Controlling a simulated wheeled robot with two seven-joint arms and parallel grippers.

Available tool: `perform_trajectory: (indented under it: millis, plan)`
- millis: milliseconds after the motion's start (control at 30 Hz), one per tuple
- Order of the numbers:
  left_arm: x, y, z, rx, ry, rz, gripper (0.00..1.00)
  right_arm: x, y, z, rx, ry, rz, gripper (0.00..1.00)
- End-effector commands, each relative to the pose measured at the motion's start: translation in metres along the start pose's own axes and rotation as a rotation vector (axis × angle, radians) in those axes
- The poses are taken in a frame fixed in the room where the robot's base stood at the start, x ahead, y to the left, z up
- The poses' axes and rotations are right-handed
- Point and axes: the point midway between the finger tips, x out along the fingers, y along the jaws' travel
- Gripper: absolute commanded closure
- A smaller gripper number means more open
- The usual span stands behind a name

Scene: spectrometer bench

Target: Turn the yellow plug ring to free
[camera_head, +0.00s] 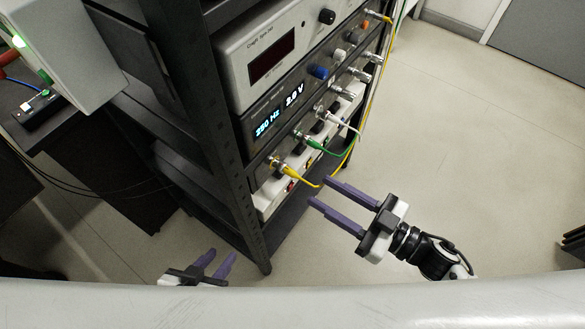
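My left gripper (221,259) is open and empty low at the bottom left of the rack, partly cut off by a pale bar in front.
A green cable (334,152) and a white cable (345,122) plug in just right of the yellow one. A blue knob (319,72) and metal connectors are further along. The black rack post (236,190) stands left of the plug. Open floor (470,160) lies right.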

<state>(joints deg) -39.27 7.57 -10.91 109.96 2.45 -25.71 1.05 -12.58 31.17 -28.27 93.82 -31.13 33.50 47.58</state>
Motion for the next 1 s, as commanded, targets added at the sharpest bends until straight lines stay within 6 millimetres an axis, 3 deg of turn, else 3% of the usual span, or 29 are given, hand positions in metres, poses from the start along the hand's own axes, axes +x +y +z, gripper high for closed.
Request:
perform_trajectory:
  millis: [300, 500, 900, 1000]
  plan:
    - [-0.002, 0.000, -0.002, 0.001, 0.002, 0.001, 0.69, 0.059, 0.001, -0.002, 0.000, 0.005, 0.004, 0.63]
    - [-0.002, 0.002, -0.003, 0.001, 0.003, 0.003, 0.69, 0.085, 0.001, -0.001, 0.000, 0.003, 0.005, 0.63]
    - [-0.002, 0.002, -0.004, 0.002, 0.004, 0.005, 0.69, 0.092, 0.001, -0.001, 0.000, 0.002, 0.005, 0.63]
    - [-0.002, 0.003, -0.004, 0.002, 0.005, 0.005, 0.69, 0.092, 0.001, -0.001, 0.000, 0.002, 0.005, 0.80]
